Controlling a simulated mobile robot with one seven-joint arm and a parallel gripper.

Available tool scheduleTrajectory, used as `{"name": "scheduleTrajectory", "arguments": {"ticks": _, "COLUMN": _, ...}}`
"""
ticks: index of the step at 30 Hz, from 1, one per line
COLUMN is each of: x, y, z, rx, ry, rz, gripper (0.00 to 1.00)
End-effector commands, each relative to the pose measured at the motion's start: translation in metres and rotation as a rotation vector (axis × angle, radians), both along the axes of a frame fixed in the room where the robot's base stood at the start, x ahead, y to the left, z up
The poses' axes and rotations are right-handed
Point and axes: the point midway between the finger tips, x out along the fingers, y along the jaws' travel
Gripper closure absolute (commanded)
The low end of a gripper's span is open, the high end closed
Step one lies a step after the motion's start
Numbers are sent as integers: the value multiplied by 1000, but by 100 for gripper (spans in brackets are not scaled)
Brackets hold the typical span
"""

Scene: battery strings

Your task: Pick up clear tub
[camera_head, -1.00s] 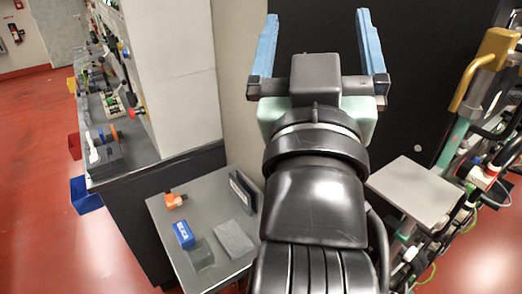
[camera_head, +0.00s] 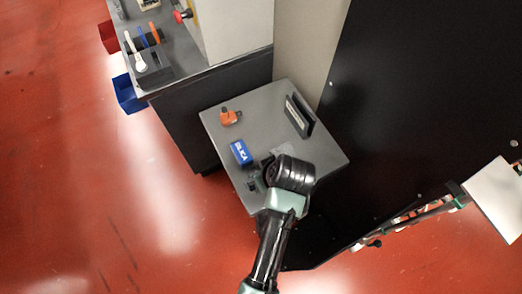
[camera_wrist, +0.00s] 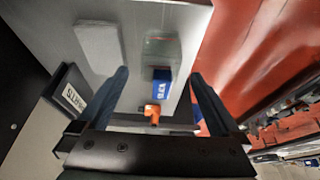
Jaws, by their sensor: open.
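The clear tub (camera_wrist: 161,46) is a see-through, greenish box on the small grey table, seen in the wrist view right beside the blue box (camera_wrist: 162,80). In the head view my arm covers most or all of the tub. My gripper (camera_wrist: 160,74) is open and empty, its two blue fingers spread wide. In the wrist view the tub appears beyond the fingertips, between the finger lines; the height gap is hard to judge. In the head view my arm hides the fingers.
The grey table (camera_head: 225,112) also bears an orange clamp-like part (camera_head: 230,117), the blue box (camera_head: 241,152), a dark labelled holder (camera_head: 299,115) and a flat grey block (camera_wrist: 100,46). A workbench (camera_head: 190,70) stands at upper left, a black panel (camera_head: 400,110) at right.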

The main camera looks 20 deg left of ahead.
Motion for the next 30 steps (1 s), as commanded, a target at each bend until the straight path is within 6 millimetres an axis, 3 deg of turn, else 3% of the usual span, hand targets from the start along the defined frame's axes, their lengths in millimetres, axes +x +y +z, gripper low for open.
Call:
{"name": "scheduleTrajectory", "arguments": {"ticks": 8, "x": 3, "y": 5, "z": -15, "rx": -1, "ry": 1, "rz": 0, "gripper": 0}}
{"name": "scheduleTrajectory", "arguments": {"ticks": 18, "x": 11, "y": 15, "z": -52, "rx": 0, "ry": -2, "rz": -2, "gripper": 0}}
{"name": "scheduleTrajectory", "arguments": {"ticks": 28, "x": 12, "y": 16, "z": -58, "rx": 0, "ry": -3, "rz": -2, "gripper": 0}}
{"name": "scheduleTrajectory", "arguments": {"ticks": 30, "x": 12, "y": 16, "z": -58, "rx": 0, "ry": -3, "rz": -2, "gripper": 11}}
